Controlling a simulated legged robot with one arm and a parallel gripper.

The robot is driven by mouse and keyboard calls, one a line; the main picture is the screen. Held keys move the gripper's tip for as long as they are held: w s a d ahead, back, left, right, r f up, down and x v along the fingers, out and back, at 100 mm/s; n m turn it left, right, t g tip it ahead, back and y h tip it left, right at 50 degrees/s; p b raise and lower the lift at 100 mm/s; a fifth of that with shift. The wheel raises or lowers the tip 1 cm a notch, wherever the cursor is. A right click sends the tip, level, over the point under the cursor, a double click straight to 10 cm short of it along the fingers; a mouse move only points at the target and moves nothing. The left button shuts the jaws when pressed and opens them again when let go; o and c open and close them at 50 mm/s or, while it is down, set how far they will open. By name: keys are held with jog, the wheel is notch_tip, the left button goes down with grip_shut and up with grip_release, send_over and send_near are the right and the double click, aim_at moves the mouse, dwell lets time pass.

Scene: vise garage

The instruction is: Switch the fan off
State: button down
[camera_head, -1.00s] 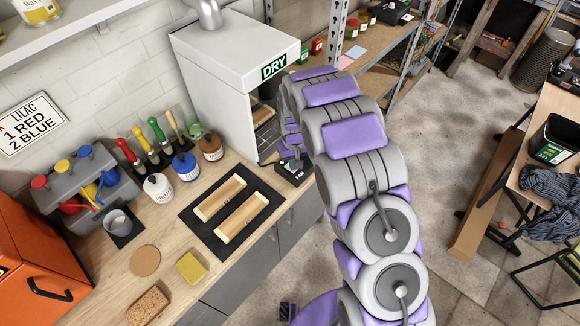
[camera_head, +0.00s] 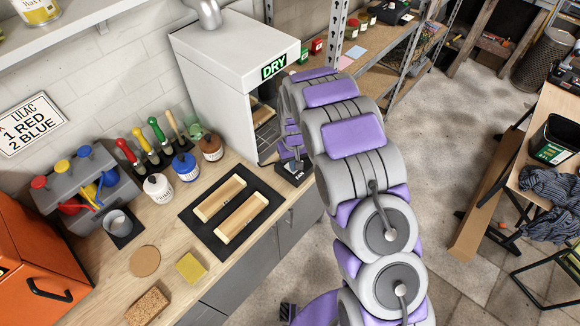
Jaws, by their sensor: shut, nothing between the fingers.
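The fan switch (camera_head: 298,178) is a small black box with white "FAN" lettering, on the bench's right edge in front of the dryer. The dryer (camera_head: 220,85) is a white cabinet with a "DRY" sign and an open front. My arm curls down from the right, and my gripper (camera_head: 287,163) is shut and empty at the top of the fan switch. The gripper covers most of the switch's top, so the lever's position is hidden. I cannot tell whether the fingers touch it.
A black mat (camera_head: 232,213) with two wooden blocks lies left of the switch. Paint jars (camera_head: 185,167) and several brushes stand behind it. A yellow sponge (camera_head: 190,267) lies in front. A metal shelf rack (camera_head: 338,40) stands behind my arm.

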jog(key=shift+r+p, duration=0.65)
jog(key=shift+r, duration=2.65)
jog(key=s+d+r+m+b, duration=0.1)
jog(key=s+d+r+b, duration=0.1)
jog(key=s+d+r, duration=0.5)
jog(key=s+d+r+m+b, duration=0.2)
jog(key=s+d+r, duration=0.4)
jog(key=s, duration=0.4)
jog(key=s+d+r+g+b, duration=0.1)
jog(key=s, duration=1)
jog(key=s+d+r+m+b, duration=0.1)
jog(key=s+d, duration=0.1)
jog(key=s, duration=0.9)
jog(key=shift+s+d+r+g, duration=0.2)
jog(key=shift+s+r+g, duration=0.2)
